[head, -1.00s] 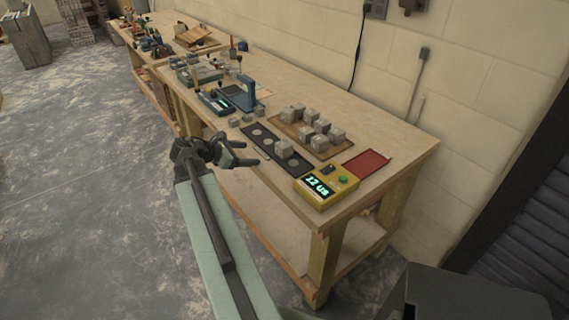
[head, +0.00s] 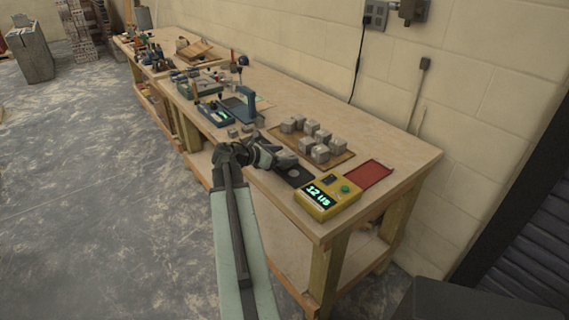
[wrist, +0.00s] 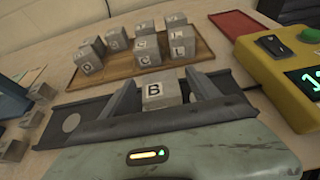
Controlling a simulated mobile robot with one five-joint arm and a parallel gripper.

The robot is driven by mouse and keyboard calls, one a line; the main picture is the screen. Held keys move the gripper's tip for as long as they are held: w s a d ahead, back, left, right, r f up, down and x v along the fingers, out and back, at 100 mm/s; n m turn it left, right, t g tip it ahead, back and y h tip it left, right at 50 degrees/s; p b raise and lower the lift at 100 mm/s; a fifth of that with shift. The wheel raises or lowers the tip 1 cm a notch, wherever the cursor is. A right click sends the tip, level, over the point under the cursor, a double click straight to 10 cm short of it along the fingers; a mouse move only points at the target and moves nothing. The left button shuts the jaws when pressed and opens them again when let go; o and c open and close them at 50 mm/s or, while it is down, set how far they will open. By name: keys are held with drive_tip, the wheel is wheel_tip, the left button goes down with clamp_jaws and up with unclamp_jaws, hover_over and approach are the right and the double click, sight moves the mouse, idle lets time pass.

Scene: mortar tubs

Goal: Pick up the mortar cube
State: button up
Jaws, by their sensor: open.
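A grey mortar cube marked B (wrist: 154,91) sits on the dark strip with round pale spots (wrist: 72,122). In the wrist view my gripper (wrist: 163,80) is open, with one finger on each side of this cube. Small gaps seem to show beside it, but I cannot tell whether a finger touches it. In the head view my gripper (head: 287,160) is over the strip (head: 297,177) and hides the cube. Several more lettered grey cubes (head: 321,153) stand on a wooden board (head: 343,159) behind the strip.
A yellow meter (head: 328,197) with a lit display stands right of the strip, close to my gripper. A red tray (head: 367,174) lies behind it. Small grey blocks (wrist: 31,118) and a blue device (head: 240,108) are to the left. A wall closes the bench's back.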

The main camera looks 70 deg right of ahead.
sight(284, 154)
clamp_jaws()
wheel_tip(284, 154, up, 11)
drive_tip(key=p, duration=1)
drive_tip(key=shift+f+p, duration=0.2)
drive_tip(key=shift+p, duration=0.2)
